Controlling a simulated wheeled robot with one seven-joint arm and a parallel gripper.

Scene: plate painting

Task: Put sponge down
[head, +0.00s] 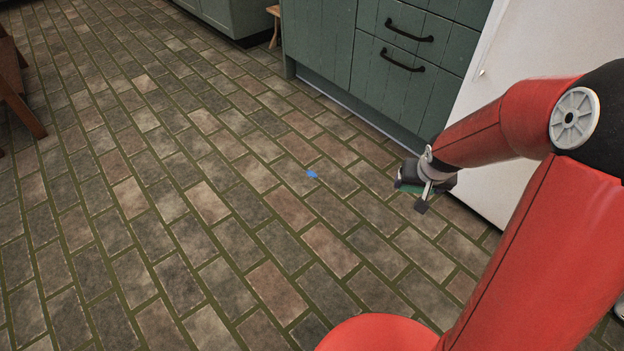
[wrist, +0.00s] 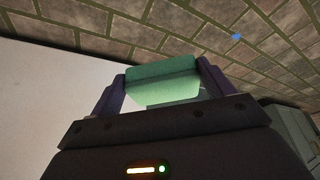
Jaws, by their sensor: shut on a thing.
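The green sponge (wrist: 162,80) is held between the two fingers of my gripper (wrist: 162,84) in the wrist view. My gripper is shut on it. In the head view my gripper (head: 424,190) is at the right, in front of the white panel and above the brick floor. Only a small bit of green shows there beside the fingers, as the gripper hides most of the sponge. The sponge is in the air, apart from any surface that I can see.
A small blue spot (head: 312,174) lies on the brick floor (head: 210,205); it also shows in the wrist view (wrist: 236,37). Green cabinets with drawers (head: 410,50) and a white panel (head: 545,45) stand at the back right. A wooden chair (head: 20,95) is at the left edge.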

